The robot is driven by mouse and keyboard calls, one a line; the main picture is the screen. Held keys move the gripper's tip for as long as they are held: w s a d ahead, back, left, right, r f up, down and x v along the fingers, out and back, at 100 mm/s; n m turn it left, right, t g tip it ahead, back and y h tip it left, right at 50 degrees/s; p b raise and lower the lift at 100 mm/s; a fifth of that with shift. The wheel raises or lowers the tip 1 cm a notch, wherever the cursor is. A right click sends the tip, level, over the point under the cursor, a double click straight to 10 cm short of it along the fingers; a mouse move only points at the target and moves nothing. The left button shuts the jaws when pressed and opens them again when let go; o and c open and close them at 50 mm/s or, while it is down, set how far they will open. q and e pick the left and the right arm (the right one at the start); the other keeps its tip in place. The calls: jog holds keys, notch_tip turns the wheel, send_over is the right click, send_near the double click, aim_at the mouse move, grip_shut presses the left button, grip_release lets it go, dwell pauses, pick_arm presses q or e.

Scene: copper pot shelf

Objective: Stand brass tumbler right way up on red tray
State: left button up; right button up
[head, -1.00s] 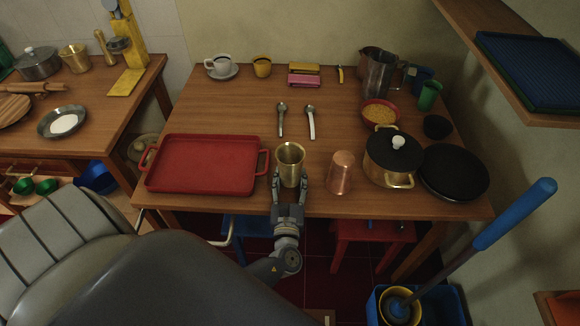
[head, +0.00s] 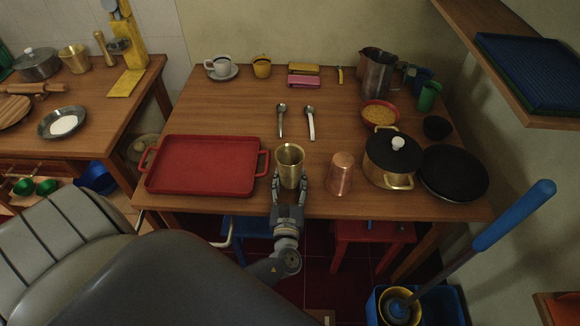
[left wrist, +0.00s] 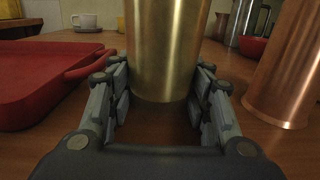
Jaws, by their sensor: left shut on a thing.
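The brass tumbler (head: 290,168) is upright with its open mouth up, just right of the red tray near the table's front edge. My left gripper (head: 290,181) is shut on it, with one finger on each side. In the left wrist view the tumbler (left wrist: 165,45) stands between the fingers (left wrist: 163,80), its base at or just above the table; I cannot tell which. The red tray (head: 203,163) is empty, and it also shows at the left of the left wrist view (left wrist: 40,85). My right gripper is not in view.
A copper tumbler (head: 340,175) stands mouth down close to the right of the brass one. A lidded brass pot (head: 390,165) and black pan (head: 454,172) are further right. Two spoons (head: 310,123) lie behind.

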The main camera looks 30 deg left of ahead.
aim_at(289, 197)
pick_arm(q)
jog(key=shift+w+a+r+p, duration=0.25)
jog(key=shift+a+p, duration=0.05)
jog(key=shift+a, duration=0.05)
jog(key=shift+s+d, duration=0.25)
jog(key=shift+s, duration=0.1)
jog(key=shift+s+d+f, duration=0.1)
jog(key=shift+s+d, duration=0.25)
jog(key=shift+s, duration=0.15)
jog(key=v, duration=0.2)
jog(key=shift+s+d+p, duration=0.2)
jog(key=shift+p, duration=0.15)
jog(key=shift+v, duration=2.4)
jog(key=shift+r+v, duration=0.2)
jog(key=shift+v, duration=0.95)
jog(key=shift+r+v, duration=0.2)
jog(key=shift+v, duration=0.9)
jog(key=shift+d+f, duration=0.1)
jog(key=shift+d, duration=0.05)
